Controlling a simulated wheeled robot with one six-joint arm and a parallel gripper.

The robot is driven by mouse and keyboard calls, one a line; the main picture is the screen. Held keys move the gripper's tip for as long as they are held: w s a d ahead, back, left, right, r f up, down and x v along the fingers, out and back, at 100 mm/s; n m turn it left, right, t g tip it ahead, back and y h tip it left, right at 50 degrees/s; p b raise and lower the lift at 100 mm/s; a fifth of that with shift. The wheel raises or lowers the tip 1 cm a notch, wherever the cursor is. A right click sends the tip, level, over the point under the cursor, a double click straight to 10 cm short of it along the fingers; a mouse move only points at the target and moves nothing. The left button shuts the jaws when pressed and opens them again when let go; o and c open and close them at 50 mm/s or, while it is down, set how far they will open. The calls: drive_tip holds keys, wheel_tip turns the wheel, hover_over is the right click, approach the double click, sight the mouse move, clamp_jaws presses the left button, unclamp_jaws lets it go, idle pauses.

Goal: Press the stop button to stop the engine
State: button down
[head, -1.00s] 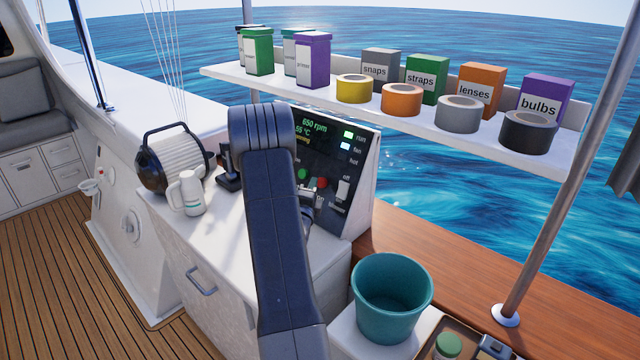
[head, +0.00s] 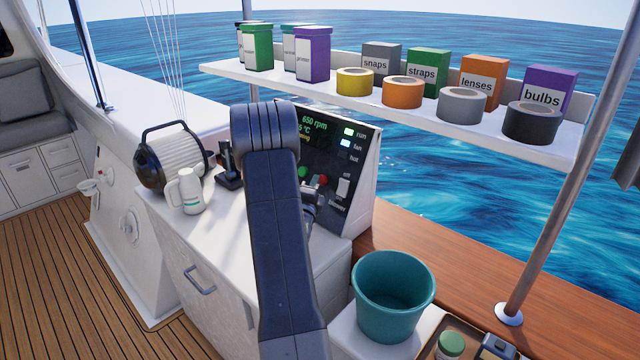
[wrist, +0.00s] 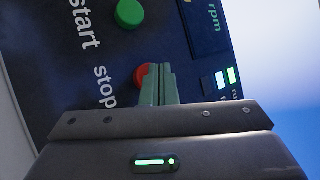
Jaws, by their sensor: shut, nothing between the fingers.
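The red stop button (wrist: 140,75) is beside the word "stop" in the wrist view, partly covered by my fingers. My gripper (wrist: 160,76) is shut and empty, its fingertips right in front of the button; I cannot tell whether they touch it. In the head view the red button (head: 323,180) shows on the dark control panel (head: 342,150), just right of my arm. My gripper (head: 309,196) is mostly hidden there behind my arm. The panel reads 650 rpm, and the run light (head: 348,132) is lit.
The green start button (wrist: 129,13) is near the red one. A switch (head: 343,188) sits to their right and a black lever (head: 229,168) stands left of my arm. A white jug (head: 187,192), a lantern-like object (head: 172,157) and a teal bucket (head: 393,298) stand nearby. A loaded shelf (head: 400,108) hangs above.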

drive_tip(key=shift+w+d+f+b, duration=0.3)
drive_tip(key=shift+w+d+b, duration=0.2)
drive_tip(key=shift+b, duration=0.4)
idle(0.9)
idle(0.4)
drive_tip(key=shift+s+a+r+b, duration=0.4)
drive_tip(key=shift+s+a+r, duration=0.1)
drive_tip(key=shift+s+a, duration=0.25)
drive_tip(key=s+a+r, duration=0.1)
drive_tip(key=s+a+r+b, duration=0.1)
drive_tip(key=s+a, duration=0.1)
drive_tip(key=shift+s+a, duration=0.15)
idle(0.8)
